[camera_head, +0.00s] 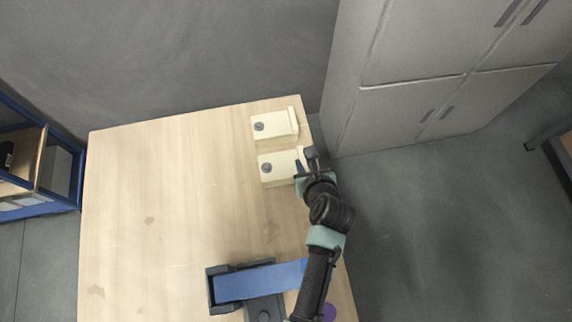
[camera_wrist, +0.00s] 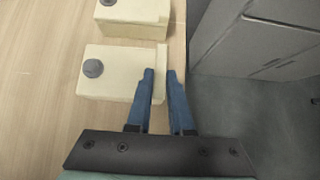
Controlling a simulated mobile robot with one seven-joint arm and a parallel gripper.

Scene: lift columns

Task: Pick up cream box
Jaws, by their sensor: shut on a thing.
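Two cream boxes, each with a round dark grey knob on its face and a raised lip at its right end, are on the wooden table near its right edge. The farther cream box (camera_head: 274,126) stands apart from my gripper; it also shows in the wrist view (camera_wrist: 133,14). The nearer cream box (camera_head: 278,168) is at my gripper (camera_head: 306,166). In the wrist view, the blue fingers of my gripper (camera_wrist: 160,76) are around the raised lip of this nearer cream box (camera_wrist: 113,74), shut on it. The box appears to rest on the table.
The wooden table (camera_head: 160,200) is clear on its left and middle. A dark fixture with a blue bar (camera_head: 245,287) is at its front. Grey cabinets (camera_head: 420,90) stand beyond the right edge, and a blue-framed shelf (camera_head: 75,175) is on the left.

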